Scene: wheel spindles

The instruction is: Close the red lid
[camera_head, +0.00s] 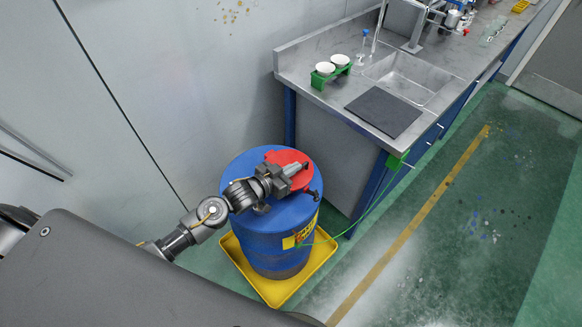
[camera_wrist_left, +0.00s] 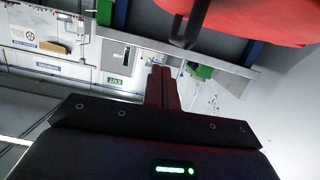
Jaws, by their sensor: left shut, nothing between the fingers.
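The red lid (camera_head: 283,157) is on the top of the blue barrel (camera_head: 262,239), partly hidden behind my left gripper (camera_head: 300,169). I cannot tell how far the lid is tilted. In the left wrist view the red lid (camera_wrist_left: 255,18) fills the upper right, with a dark bracket on its edge. My left gripper (camera_wrist_left: 163,84) is shut and empty there, with its fingers below the lid in the picture. In the head view it lies across the lid; contact is unclear. My right gripper is not in view.
The barrel stands in a yellow tray (camera_head: 319,263). A metal counter (camera_head: 300,67) with a sink, a dark mat (camera_head: 384,112) and a green holder (camera_head: 320,80) is behind on the right. A grey wall is close on the left. The green floor at the right is open.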

